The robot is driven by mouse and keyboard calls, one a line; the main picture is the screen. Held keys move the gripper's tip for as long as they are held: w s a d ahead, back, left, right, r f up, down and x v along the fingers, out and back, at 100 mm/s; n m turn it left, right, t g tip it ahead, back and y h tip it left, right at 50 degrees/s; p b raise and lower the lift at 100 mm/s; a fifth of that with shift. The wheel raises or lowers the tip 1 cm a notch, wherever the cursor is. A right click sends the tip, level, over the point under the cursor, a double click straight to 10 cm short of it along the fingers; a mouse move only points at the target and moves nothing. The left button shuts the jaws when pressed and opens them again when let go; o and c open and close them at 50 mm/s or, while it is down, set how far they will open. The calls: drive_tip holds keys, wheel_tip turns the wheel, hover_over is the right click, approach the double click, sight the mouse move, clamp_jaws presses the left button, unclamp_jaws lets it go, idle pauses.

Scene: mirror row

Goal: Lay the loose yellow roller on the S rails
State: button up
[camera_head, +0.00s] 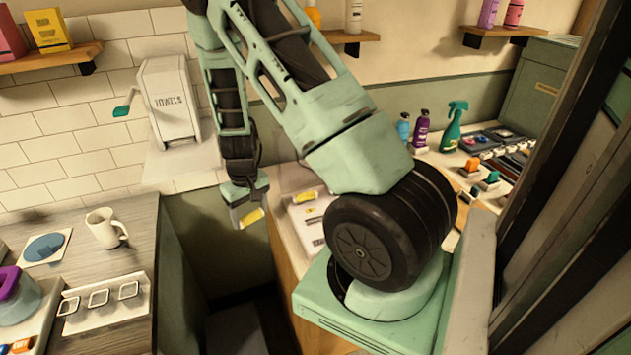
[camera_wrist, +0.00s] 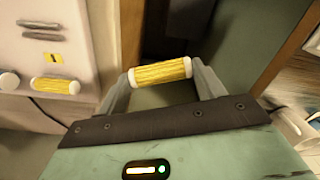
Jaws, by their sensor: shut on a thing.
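My gripper (camera_head: 246,203) is shut on a yellow roller with white ends (camera_wrist: 160,73), gripped by its two ends between the fingers. The held roller shows in the head view (camera_head: 252,217) too, in the air over the gap between the counters. To its right a white panel (camera_head: 305,240) lies on the right counter, with a second yellow roller (camera_head: 305,197) on it. In the wrist view that roller (camera_wrist: 55,85) lies left of my gripper, near a small yellow label (camera_wrist: 53,57) whose mark I cannot read and two grey bars (camera_wrist: 41,31). I cannot tell which rails are S.
The left counter holds a white mug (camera_head: 105,228) and a plate with several square frames (camera_head: 100,300). A towel box (camera_head: 170,100) stands behind. Bottles, including a green spray bottle (camera_head: 453,125), stand on the right counter. The gap between the counters is clear.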

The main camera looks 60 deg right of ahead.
drive_tip(key=s+d+r+m+p, duration=0.2)
drive_tip(key=s+d+p, duration=0.1)
drive_tip(key=s+d, duration=0.3)
drive_tip(key=r+m+p, duration=0.1)
drive_tip(key=m+p, duration=0.1)
hover_over(316, 221)
drive_tip(key=f+b, duration=0.2)
drive_tip(key=f, duration=0.1)
drive_tip(key=d+f+b, duration=0.1)
drive_tip(key=shift+w+f+b, duration=0.25)
drive_tip(key=shift+f+b, duration=0.05)
drive_tip(key=shift+b, duration=0.1)
drive_tip(key=shift+a+f+b, duration=0.1)
drive_tip(key=shift+f+b, duration=0.65)
drive_tip(key=shift+b, duration=0.05)
drive_tip(key=shift+f+b, duration=0.15)
drive_tip(key=shift+b, duration=0.3)
drive_tip(key=o, duration=1.2)
drive_tip(key=shift+c, duration=0.2)
